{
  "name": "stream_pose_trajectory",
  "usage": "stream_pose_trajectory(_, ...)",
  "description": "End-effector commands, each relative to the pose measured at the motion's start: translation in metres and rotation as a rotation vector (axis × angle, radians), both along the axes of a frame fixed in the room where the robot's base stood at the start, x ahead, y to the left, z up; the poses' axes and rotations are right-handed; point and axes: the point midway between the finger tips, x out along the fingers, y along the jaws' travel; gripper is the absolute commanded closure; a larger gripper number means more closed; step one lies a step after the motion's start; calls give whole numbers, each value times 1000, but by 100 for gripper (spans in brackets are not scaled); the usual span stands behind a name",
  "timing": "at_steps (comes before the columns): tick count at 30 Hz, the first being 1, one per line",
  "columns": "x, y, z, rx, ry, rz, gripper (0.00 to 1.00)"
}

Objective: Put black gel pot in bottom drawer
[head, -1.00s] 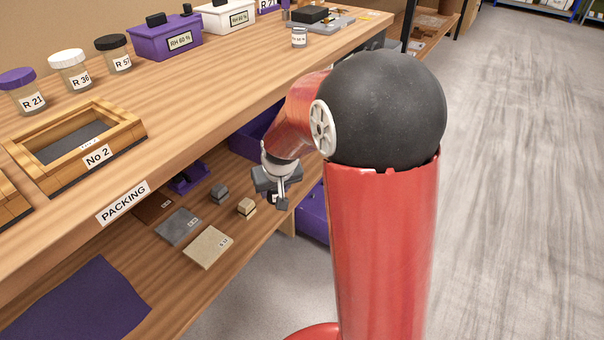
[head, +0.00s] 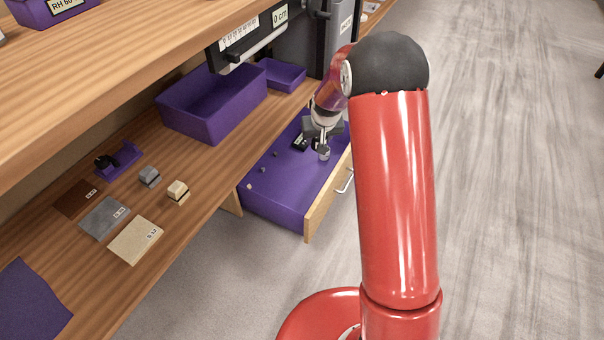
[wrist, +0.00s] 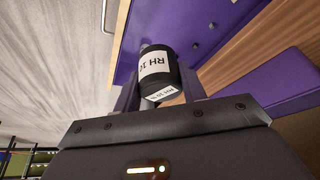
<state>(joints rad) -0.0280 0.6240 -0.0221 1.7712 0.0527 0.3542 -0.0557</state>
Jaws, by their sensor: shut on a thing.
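My gripper (head: 322,138) is shut on the black gel pot (wrist: 180,72), as the wrist view shows. The pot is a small black cylinder with white labels reading "RH 10", gripped between the two fingers (wrist: 160,88). In the head view my gripper hangs over the far part of the open bottom drawer (head: 278,192). The drawer is purple inside with a wooden front and a metal handle. Several small dark and pale bits lie in it. The pot is small in the head view, and its exact height above the drawer floor is hard to tell.
On the lower shelf are a purple bin (head: 205,110), a smaller purple tray (head: 280,75), flat labelled slabs (head: 135,240) and small blocks (head: 178,190).

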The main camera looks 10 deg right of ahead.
Motion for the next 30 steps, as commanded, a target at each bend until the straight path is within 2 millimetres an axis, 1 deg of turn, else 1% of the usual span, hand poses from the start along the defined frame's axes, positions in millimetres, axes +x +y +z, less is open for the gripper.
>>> stream_pose_trajectory(1,25,4,-29,1,-1,8,82)
stream_pose_trajectory(3,53,7,-46,1,0,14,82)
stream_pose_trajectory(6,87,10,-66,0,1,23,82)
stream_pose_trajectory(7,95,11,-71,0,0,25,82)
stream_pose_trajectory(9,111,13,-81,0,1,29,82)
stream_pose_trajectory(12,125,15,-89,-1,-1,34,82)
stream_pose_trajectory(17,135,17,-99,-1,1,37,82)
stream_pose_trajectory(20,134,17,-118,-1,4,37,82)
stream_pose_trajectory(30,134,17,-209,-2,4,37,82)
